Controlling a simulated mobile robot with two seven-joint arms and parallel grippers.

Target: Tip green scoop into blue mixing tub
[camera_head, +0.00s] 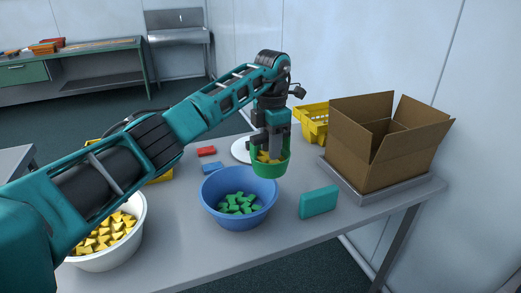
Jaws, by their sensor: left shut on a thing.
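The green scoop (271,165) is a round cup with yellow pieces in it, and it looks upright. My left gripper (268,148) is shut on the green scoop and points down. It holds the scoop above the right rear rim of the blue mixing tub (240,217). The tub stands on the grey table and has several green pieces (238,203) inside. I cannot tell whether the scoop touches the tub's rim. My right gripper is not in view.
A white bowl (134,240) of yellow pieces stands at the left, partly behind my left arm. A teal block (318,201), an open cardboard box (355,150) and a yellow basket (313,124) stand to the right. Red (206,151) and blue (211,168) blocks lie behind the tub.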

